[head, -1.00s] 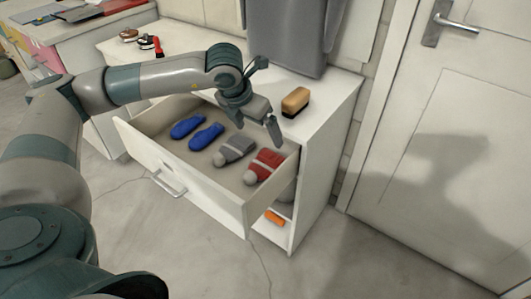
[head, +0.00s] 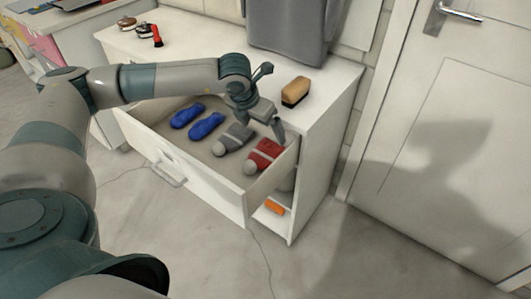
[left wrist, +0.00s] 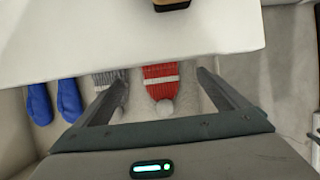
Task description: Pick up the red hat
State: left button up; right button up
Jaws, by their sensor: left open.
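The red hat (head: 264,155), with a pale band and a grey pompom, lies in the open drawer (head: 205,185) at its right end. It also shows in the left wrist view (left wrist: 162,84), between my open fingers and beyond them, partly hidden by the cabinet top's edge. My left gripper (head: 266,118) is open and empty, above the back right part of the drawer, over the hats. In the left wrist view (left wrist: 160,100) its two fingers are spread wide. A grey hat (head: 233,139) lies just left of the red one. My right gripper is not in view.
Blue mittens or slippers (head: 206,126) lie left in the drawer. The white cabinet top (head: 325,85) overhangs the drawer's back and holds a brush (head: 296,91) and a grey bin (head: 297,30). An orange item (head: 274,207) sits on the shelf below. A door (head: 450,130) stands right.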

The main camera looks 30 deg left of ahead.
pick_arm(q)
send_near(269, 147)
jog(key=shift+w+d+f, duration=0.2)
jog(key=shift+w+f, duration=0.5)
jog(key=shift+f, duration=0.2)
jog(key=shift+w+f, duration=0.2)
jog(key=shift+f, duration=0.35)
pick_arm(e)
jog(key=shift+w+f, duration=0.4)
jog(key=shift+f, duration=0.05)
pick_arm(q)
jog(key=shift+f, duration=0.15)
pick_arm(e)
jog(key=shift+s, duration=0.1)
pick_arm(q)
jog(key=shift+w+f, duration=0.1)
jog(key=shift+f, duration=0.1)
jog(key=x, duration=0.4)
jog(key=shift+s+a+p, duration=0.15)
jog(key=shift+s+p, duration=0.1)
jog(key=shift+p, duration=0.15)
jog(key=shift+w+f, duration=0.1)
jog(key=shift+f, duration=0.3)
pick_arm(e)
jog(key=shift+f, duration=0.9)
